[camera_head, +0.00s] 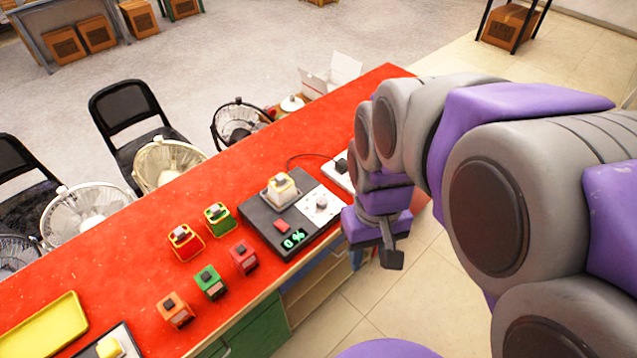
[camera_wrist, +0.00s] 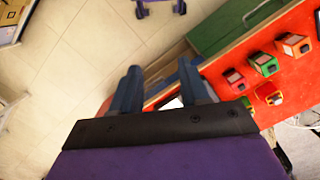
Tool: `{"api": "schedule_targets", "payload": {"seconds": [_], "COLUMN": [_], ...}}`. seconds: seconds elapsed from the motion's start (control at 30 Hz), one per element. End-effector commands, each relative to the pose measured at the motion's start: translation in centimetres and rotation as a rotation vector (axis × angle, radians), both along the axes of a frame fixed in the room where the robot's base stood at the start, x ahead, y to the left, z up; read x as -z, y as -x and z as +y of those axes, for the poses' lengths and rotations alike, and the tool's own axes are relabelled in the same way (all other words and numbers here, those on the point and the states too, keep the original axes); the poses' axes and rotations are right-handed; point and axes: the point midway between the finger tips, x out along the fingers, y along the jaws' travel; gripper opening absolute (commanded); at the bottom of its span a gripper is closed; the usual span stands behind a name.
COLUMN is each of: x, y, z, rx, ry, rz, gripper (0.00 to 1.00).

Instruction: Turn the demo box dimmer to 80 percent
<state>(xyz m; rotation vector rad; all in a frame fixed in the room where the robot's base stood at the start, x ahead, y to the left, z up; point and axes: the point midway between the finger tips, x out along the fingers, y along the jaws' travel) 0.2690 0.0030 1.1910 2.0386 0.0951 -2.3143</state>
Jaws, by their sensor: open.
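The dark demo box (camera_head: 264,220) lies on the red counter in the head view. Its green display (camera_head: 294,239) reads 0 %. A pale dimmer knob (camera_head: 321,202) sits on a white plate at the box's right side. A red switch (camera_head: 282,226) and a yellow-and-white block (camera_head: 282,186) are on the box too. My gripper (camera_head: 392,255) hangs to the right of the box, beyond the counter's front edge and apart from the knob. In the wrist view its two fingers (camera_wrist: 163,85) are spread with nothing gripped. The knob cannot be made out there.
Several small coloured blocks stand left of the box, including a red one (camera_head: 243,257). A yellow tray (camera_head: 45,328) lies at the lower left. A cable runs to a black plug on a white strip (camera_head: 341,175). Fans and chairs (camera_head: 125,115) stand behind the counter.

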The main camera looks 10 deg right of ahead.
Motion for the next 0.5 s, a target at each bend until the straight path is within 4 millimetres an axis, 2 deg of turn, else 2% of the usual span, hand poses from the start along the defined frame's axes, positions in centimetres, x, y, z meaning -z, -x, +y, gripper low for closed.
{"api": "schedule_targets", "payload": {"seconds": [0.03,0.17,0.5], "x": [0.2,0.4,2.9], "y": [-2.0,-6.6,-18.5], "z": [0.1,0.2,0.8], "rx": [-0.014,-0.051,-0.148], "ry": [-0.002,-0.006,-0.015], "rz": [-0.005,-0.02,-0.062], "gripper": [0.5,0.62,0.63]}}
